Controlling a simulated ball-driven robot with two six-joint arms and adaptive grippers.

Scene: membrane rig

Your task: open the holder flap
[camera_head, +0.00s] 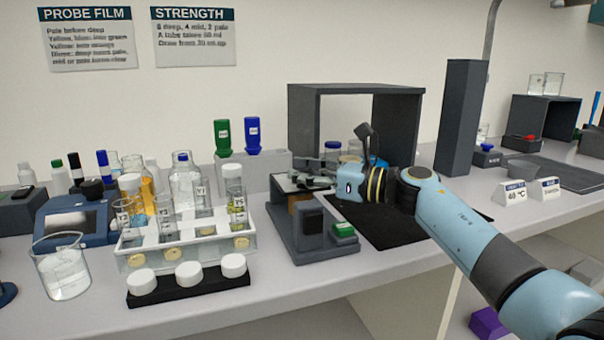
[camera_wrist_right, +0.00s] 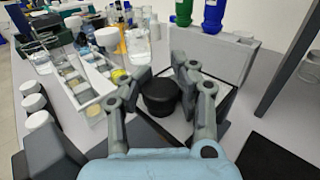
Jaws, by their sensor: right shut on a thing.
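The dark grey holder (camera_head: 284,232) stands on the bench at the middle of the head view. A light, dark-edged plate that looks like its flap (camera_head: 284,183) lies at its top, partly covered by my right gripper (camera_head: 312,175). In the right wrist view my right gripper (camera_wrist_right: 162,98) has its two fingers on either side of a round black knob (camera_wrist_right: 160,92) and is shut on it. The knob is above the pale plate. Whether the flap is lifted at all is hard to tell. My left gripper is in neither view.
Left of the holder are a white tube rack (camera_head: 185,252) and a black strip with white caps (camera_head: 190,282). Green (camera_head: 222,137) and blue (camera_head: 252,136) bottles stand upside down at the back.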

